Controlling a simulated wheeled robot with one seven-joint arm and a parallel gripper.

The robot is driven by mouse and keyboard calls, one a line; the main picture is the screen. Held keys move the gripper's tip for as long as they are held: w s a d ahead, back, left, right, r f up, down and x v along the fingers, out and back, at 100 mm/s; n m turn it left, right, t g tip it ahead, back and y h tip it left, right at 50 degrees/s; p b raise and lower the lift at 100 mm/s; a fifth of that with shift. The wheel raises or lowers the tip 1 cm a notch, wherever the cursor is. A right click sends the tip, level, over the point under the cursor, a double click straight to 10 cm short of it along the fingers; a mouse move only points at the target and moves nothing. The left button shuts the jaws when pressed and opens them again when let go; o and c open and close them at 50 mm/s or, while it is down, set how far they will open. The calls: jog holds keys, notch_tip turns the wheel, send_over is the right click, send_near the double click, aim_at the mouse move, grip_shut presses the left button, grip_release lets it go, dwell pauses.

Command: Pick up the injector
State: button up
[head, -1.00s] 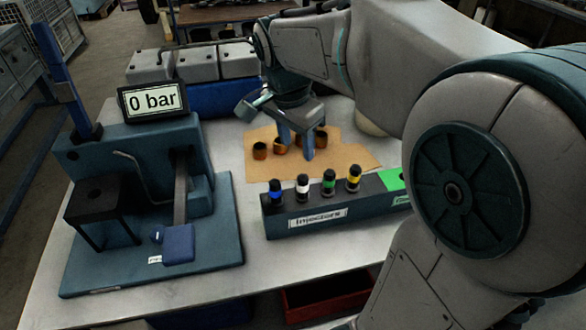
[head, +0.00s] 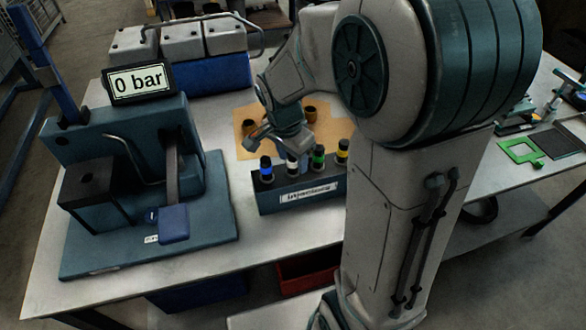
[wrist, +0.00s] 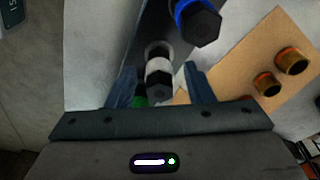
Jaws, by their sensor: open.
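The injector rack (head: 268,203) is a dark block labelled for injectors, standing on the bench. Upright in it are a blue-banded injector (head: 266,169), a white-banded injector (head: 292,167), a green-banded injector (head: 318,158) and a yellow-banded injector (head: 342,152). My gripper (wrist: 161,86) is open. In the wrist view, the white-banded injector (wrist: 158,66) shows between its fingers, with no clear contact. The blue-banded injector (wrist: 198,20) is outside the fingers. A bit of green (wrist: 140,101) shows by the gripper's edge. In the head view my gripper hangs above the rack, its fingertips partly hidden.
A brown sheet (head: 246,151) with copper-coloured cups (head: 310,113) lies behind the rack. A blue test stand (head: 130,150) with a "0 bar" display (head: 138,83) stands left. A red bin (head: 310,272) sits below the bench edge. Bare bench lies between stand and rack.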

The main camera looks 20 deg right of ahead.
jog(key=shift+f, duration=0.35)
grip_shut()
jog(key=shift+r, duration=0.15)
notch_tip(320, 180, up, 18)
jog(key=shift+b, duration=0.45)
jog(key=c, duration=0.7)
grip_release()
grip_shut()
